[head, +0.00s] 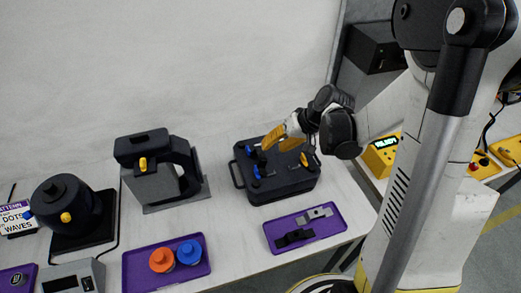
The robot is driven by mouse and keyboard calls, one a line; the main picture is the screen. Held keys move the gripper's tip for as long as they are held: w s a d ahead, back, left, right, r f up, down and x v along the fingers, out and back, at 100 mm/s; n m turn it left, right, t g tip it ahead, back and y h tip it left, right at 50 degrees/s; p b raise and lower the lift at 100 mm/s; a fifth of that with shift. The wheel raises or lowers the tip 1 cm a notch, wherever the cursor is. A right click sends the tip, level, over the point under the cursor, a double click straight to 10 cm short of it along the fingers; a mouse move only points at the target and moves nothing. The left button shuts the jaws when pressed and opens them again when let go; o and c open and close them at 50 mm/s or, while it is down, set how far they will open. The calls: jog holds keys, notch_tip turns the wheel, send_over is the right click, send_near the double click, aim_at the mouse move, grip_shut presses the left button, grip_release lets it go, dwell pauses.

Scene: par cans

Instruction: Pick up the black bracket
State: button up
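The black bracket (295,238) lies flat on the front part of a purple tray (335,228) on the table. A grey bracket (315,215) lies behind it on the same tray, apart from it. My gripper (276,148), with yellow fingers, is raised over the black case-like fixture behind the tray. It is away from the black bracket, and its fingers look spread apart with nothing seen between them. The fingers hide part of the fixture's top.
The black fixture (262,188) has blue-handled parts on top. A second purple tray (140,270) holds an orange (162,260) and a blue (189,252) round part. A grey-and-black machine (158,170) stands behind it. Bare table lies between the two trays.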

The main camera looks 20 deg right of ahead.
aim_at(262, 155)
jog(key=b+x, duration=0.1)
jog(key=x, duration=0.3)
jog(key=b+x, duration=0.2)
jog(key=x, duration=0.3)
jog(key=shift+w+d, duration=0.1)
jog(key=shift+d, duration=0.05)
grip_shut()
